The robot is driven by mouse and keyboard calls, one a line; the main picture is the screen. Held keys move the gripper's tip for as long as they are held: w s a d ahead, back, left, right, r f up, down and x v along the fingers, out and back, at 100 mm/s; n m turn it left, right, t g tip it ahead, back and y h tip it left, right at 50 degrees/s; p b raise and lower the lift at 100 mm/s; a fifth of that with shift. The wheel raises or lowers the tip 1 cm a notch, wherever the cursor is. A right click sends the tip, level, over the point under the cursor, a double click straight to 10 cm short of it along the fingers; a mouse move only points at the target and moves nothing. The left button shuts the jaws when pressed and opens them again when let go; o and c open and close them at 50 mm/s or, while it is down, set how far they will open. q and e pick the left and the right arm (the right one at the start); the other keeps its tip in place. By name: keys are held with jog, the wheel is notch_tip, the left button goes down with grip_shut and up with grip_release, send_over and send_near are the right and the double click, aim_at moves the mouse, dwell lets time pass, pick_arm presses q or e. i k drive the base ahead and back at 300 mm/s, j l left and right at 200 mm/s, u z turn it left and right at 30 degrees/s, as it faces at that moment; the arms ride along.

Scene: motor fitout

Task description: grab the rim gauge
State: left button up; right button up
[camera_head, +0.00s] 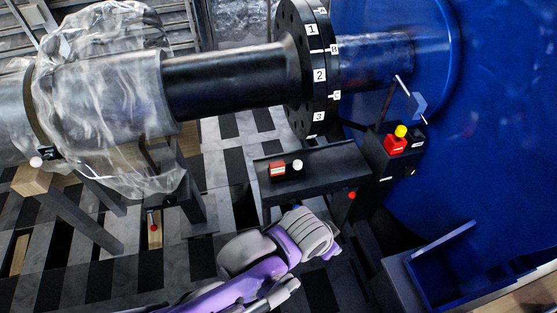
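I cannot tell for sure which item is the rim gauge. A red block with a yellow knob (397,142) sits on a dark stand beside the blue housing. A smaller red block with a white label (278,169) lies on a dark shelf below the coupling, next to a white round knob (298,164). The black coupling (309,70) carries number and letter labels on its rim. One purple and grey arm of mine reaches in from the lower left, below the shelf. Its gripper fingers do not show. My other gripper is not in view.
The large blue housing (480,130) fills the right side. A thick dark shaft (230,80) runs left into a plastic-wrapped part (100,95). A blue open bin (445,262) stands at lower right. A thin rod with a grey-blue block (417,104) hangs above the stand.

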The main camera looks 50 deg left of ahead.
aim_at(278, 172)
jog(key=i+j, duration=0.1)
jog(key=j, duration=1.8)
jog(key=i, duration=0.05)
